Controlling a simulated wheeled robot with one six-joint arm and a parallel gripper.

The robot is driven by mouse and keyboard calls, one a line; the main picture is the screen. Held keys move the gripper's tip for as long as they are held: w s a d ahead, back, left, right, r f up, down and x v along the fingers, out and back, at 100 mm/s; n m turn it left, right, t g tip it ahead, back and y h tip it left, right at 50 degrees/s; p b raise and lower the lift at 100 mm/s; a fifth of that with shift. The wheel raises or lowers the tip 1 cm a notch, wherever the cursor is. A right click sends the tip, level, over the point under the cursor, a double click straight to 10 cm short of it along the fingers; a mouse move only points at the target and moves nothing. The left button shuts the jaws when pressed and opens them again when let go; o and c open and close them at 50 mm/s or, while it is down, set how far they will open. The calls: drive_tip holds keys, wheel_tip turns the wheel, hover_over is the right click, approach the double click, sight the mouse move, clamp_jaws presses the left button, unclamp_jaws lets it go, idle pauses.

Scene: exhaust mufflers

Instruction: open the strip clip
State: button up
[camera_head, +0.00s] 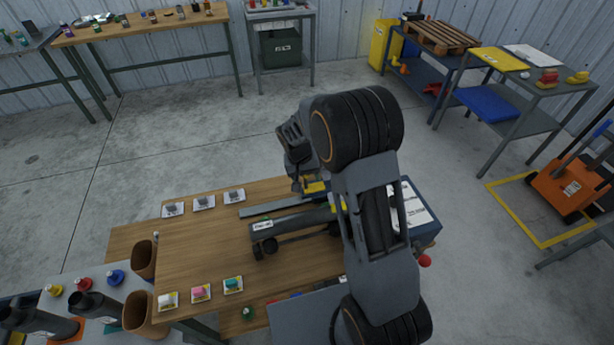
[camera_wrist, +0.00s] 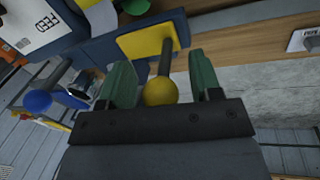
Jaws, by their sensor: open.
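A yellow plate (camera_wrist: 146,42) on a blue body looks like part of the strip clip. A dark lever (camera_wrist: 166,58) rises from it and ends in a yellow ball knob (camera_wrist: 160,91). In the wrist view, my gripper (camera_wrist: 162,80) is open, with one green finger on each side of the lever and knob. Gaps show on both sides, so it does not grip the knob. In the head view, my gripper (camera_head: 300,186) is over the workbench near the yellow part (camera_head: 315,187). My arm hides much of the blue fixture (camera_head: 428,232) there.
A muffler pipe (camera_head: 290,222) lies on the wooden bench (camera_head: 190,255) beside my arm. Several small labelled cards with parts line the bench's left side. A blue knob (camera_wrist: 38,101) and a white printed sheet (camera_wrist: 32,22) are left in the wrist view.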

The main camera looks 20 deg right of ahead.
drive_tip(key=shift+f, duration=0.1)
clamp_jaws()
idle(0.6)
